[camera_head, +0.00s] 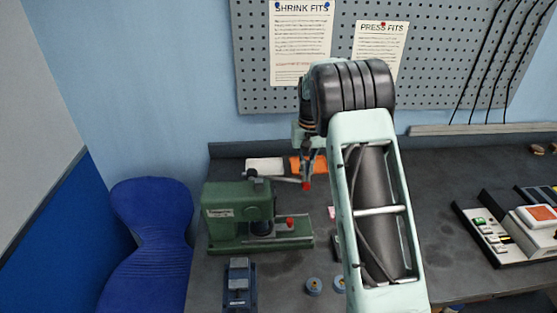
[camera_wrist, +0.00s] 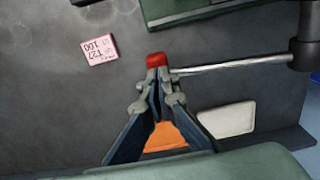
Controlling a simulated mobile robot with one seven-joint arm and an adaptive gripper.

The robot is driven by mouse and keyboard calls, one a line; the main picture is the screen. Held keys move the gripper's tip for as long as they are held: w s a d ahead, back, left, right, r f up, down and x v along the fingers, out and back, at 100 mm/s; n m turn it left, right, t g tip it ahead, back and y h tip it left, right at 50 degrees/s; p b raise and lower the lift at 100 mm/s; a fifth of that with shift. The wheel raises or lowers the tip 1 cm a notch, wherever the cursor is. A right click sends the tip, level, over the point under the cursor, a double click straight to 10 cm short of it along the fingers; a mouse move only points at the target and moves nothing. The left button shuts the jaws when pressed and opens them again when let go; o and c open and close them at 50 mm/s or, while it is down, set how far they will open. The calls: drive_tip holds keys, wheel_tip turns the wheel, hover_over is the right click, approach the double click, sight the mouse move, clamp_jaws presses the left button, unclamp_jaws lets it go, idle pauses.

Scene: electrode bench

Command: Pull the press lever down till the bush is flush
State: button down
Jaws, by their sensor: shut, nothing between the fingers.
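The green press (camera_head: 238,212) stands on the left of the dark bench. Its lever (camera_head: 284,179) sticks out to the right, roughly level, and ends in a red knob (camera_head: 306,186). In the wrist view the lever rod (camera_wrist: 230,67) runs from a dark hub (camera_wrist: 305,48) to the red knob (camera_wrist: 156,59). My gripper (camera_wrist: 159,80) is shut and empty, its fingertips right at the knob; I cannot tell whether they touch it. In the head view my gripper (camera_head: 307,172) is small, just above the knob. I cannot make out the bush.
A second red knob (camera_head: 290,222) sits low by the press base. A white box (camera_head: 265,165) and an orange item (camera_head: 318,163) lie behind. A pink label (camera_wrist: 99,49) lies on the bench.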

drive_tip(key=shift+d+r, duration=0.2)
drive_tip(key=shift+r, duration=0.4)
drive_tip(key=shift+d+r+p, duration=0.1)
drive_tip(key=shift+r+p, duration=0.35)
drive_tip(key=shift+r, duration=2.05)
drive_tip(key=r, duration=0.2)
drive_tip(key=a+r, duration=0.1)
drive_tip(key=r, duration=0.2)
drive_tip(key=shift+a, duration=0.2)
